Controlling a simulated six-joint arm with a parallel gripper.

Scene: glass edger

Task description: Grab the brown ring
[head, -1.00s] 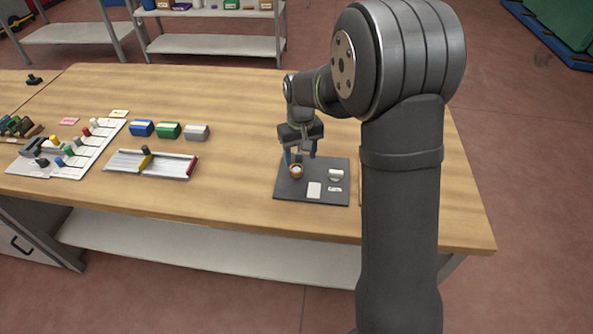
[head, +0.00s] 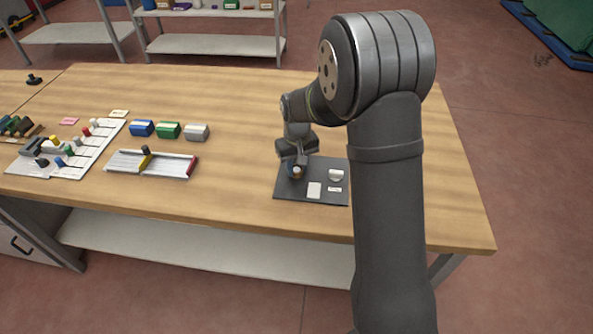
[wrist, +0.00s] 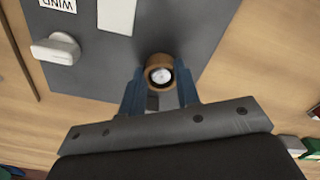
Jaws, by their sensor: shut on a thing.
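The brown ring (wrist: 158,62) shows in the wrist view between the tips of my gripper (wrist: 160,88), with a pale round face in its middle. The two blue fingers are shut on its sides. In the head view my gripper (head: 297,170) is low over the left part of a dark grey mat, and the ring (head: 297,175) is mostly hidden by the fingers there. I cannot tell whether the ring still touches the mat.
The dark mat (head: 312,199) also holds a white card (head: 314,190) and a white knob (head: 336,175) with a small label. Left of it stand a metal rail tray (head: 125,163) and blue, green and grey boxes (head: 168,130). Wood between is clear.

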